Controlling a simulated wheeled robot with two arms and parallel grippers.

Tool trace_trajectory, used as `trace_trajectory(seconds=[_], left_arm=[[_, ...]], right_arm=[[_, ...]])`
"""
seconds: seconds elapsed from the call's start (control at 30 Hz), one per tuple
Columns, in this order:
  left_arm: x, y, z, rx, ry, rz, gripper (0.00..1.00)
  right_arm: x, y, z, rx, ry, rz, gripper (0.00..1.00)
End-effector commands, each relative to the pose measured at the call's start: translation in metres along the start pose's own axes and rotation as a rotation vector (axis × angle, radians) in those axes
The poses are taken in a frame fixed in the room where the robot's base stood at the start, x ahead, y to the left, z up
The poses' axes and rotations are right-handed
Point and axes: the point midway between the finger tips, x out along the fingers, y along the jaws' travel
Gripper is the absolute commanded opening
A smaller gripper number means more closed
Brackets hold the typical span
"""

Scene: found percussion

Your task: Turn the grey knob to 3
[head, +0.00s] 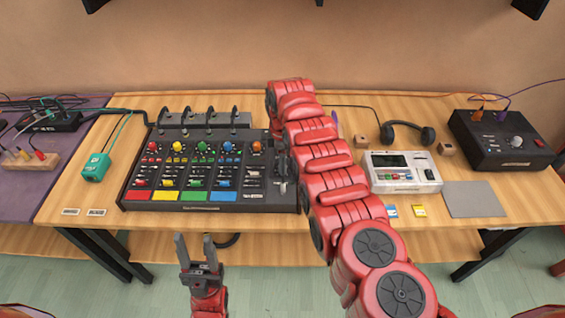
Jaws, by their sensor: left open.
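A pale grey knob (517,141) sits on the sloping black box (490,150) at the right back of the table; its scale and setting are too small to read. My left gripper (195,238) is open and empty, fingers pointing away from me, in front of the table's front edge and far left of the knob. My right arm reaches in from the lower right and bends down over the mixer's right end. My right gripper (282,188) shows only as dark parts there, mostly hidden; its jaws cannot be made out.
A black mixer (255,198) with coloured knobs fills the table's left middle. A white device (402,186), headphones (408,134), small wooden blocks and a grey pad (474,199) lie on the right. A teal box (96,167) stands left. Cables run along the back.

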Motion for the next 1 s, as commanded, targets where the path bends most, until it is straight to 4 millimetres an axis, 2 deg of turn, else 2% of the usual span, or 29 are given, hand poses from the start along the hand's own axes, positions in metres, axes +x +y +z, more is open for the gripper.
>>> trace_trajectory(seconds=[0.37,1.0], left_arm=[[-0.009,0.000,0.001,0.000,0.000,0.000,0.50],[-0.046,0.002,0.008,0.000,0.000,0.000,0.50]], right_arm=[[0.002,0.000,0.000,0.208,0.001,-0.001,0.00],[0.004,0.001,0.000,0.812,0.002,0.001,0.00]])
